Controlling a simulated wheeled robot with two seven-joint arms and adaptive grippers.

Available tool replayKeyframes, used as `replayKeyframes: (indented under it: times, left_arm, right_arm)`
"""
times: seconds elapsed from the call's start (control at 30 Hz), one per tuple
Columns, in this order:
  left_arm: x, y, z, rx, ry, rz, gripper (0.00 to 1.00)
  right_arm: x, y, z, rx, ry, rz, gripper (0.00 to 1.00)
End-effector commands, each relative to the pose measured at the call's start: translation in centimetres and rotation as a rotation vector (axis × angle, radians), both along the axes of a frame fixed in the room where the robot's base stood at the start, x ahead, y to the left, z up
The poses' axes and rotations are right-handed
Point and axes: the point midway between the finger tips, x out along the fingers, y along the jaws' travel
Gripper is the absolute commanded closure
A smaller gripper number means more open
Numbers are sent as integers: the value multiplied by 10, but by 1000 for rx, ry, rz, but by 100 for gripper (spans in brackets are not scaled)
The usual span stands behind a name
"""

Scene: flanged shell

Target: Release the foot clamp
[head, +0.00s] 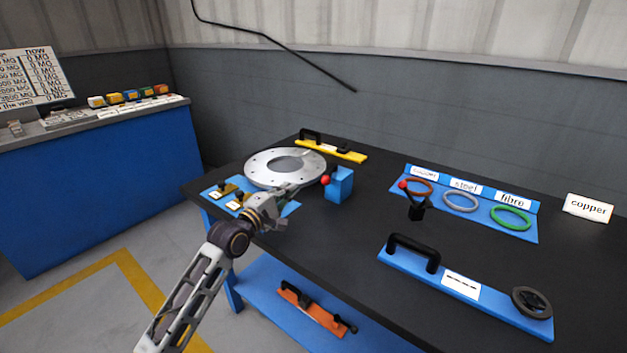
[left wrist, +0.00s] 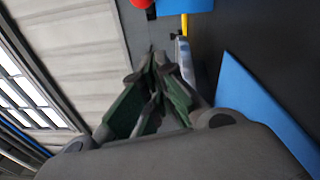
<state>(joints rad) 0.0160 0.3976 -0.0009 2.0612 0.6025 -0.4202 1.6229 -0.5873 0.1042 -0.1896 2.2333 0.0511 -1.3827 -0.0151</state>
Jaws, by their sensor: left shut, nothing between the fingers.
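My left gripper (head: 284,193) reaches in from the left over the near edge of the table, just in front of the flanged metal disc (head: 260,167). Its fingers are shut and empty; they also show in the left wrist view (left wrist: 158,68). A blue block (head: 341,185) with a red ball knob (head: 325,180) stands right of the disc, apart from the fingertips. A black upright lever (head: 416,208) with a red knob (head: 403,185) stands further right. No label tells which one is the foot clamp. The gripper partly hides the blue plate below the disc.
A blue tray (head: 489,219) holds brown, grey and green rings behind the black lever. A blue bar (head: 456,283) with a black handle lies at the front right. A yellow bar (head: 342,154) lies behind the disc. An orange bar (head: 312,310) lies on the lower shelf.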

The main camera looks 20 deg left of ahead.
Motion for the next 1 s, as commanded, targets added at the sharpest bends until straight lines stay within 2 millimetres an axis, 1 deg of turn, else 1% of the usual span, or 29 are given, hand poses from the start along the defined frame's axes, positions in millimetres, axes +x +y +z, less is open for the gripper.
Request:
replayKeyframes:
  times: [0.27,0.67,0.97,1.0]
  left_arm:
    - [20,-5,1,-1,0,0,100]
    - [47,-13,2,0,0,-1,100]
    - [68,-19,3,0,0,0,100]
    - [68,-23,3,-1,1,-2,100]
  right_arm:
    - [0,1,7,7,-14,1,60]
    - [-4,3,12,13,-20,4,60]
    - [-2,4,21,19,-34,5,60]
    - [-2,4,21,19,-36,6,60]
